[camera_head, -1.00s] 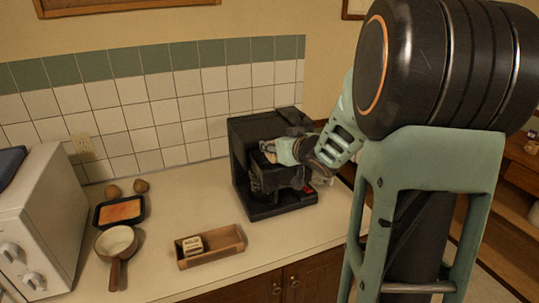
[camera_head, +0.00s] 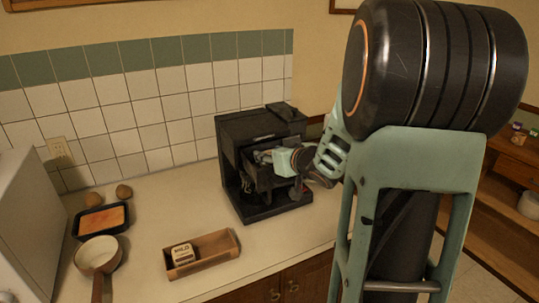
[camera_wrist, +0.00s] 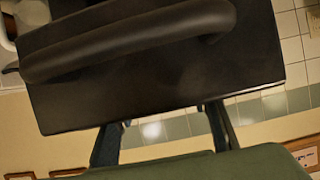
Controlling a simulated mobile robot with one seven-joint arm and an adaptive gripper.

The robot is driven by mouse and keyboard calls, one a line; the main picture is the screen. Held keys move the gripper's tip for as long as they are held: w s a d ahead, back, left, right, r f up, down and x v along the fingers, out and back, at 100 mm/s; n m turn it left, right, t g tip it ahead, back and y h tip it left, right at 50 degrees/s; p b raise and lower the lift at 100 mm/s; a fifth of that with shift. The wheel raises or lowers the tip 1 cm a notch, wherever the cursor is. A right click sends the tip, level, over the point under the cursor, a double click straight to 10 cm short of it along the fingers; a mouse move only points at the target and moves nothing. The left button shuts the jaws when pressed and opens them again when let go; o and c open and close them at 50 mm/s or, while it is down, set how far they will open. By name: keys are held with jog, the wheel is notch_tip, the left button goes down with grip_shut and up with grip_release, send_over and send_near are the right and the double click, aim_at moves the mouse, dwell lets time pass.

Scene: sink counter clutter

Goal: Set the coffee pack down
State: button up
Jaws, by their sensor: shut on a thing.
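A small pale coffee pack with dark lettering (camera_head: 181,253) sits in the left part of an open wooden box (camera_head: 222,260) on the counter. My gripper (camera_head: 268,157) is at the front of the black coffee machine (camera_head: 236,130), to the right of the pack and well away from it. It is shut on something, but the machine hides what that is. In the wrist view a dark panel with a thick curved bar (camera_wrist: 150,38) covers my fingertips. Only the rear parts of two fingers show below it.
A black tray with an orange slab (camera_head: 102,220), a pan (camera_head: 98,254) and two brown round things (camera_head: 124,191) stand on the left of the counter. A white appliance (camera_head: 22,225) is at the far left. Counter (camera_head: 160,212) between tray and machine is clear.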

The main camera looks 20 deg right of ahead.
jog(key=shift+f, duration=0.25)
jog(key=o, duration=0.9)
jog(key=shift+o, duration=0.2)
jog(key=shift+r, duration=0.1)
jog(key=shift+s+r, duration=0.15)
jog(key=shift+r, duration=0.15)
jog(key=shift+p+v, duration=0.95)
jog(key=shift+v, duration=4.85)
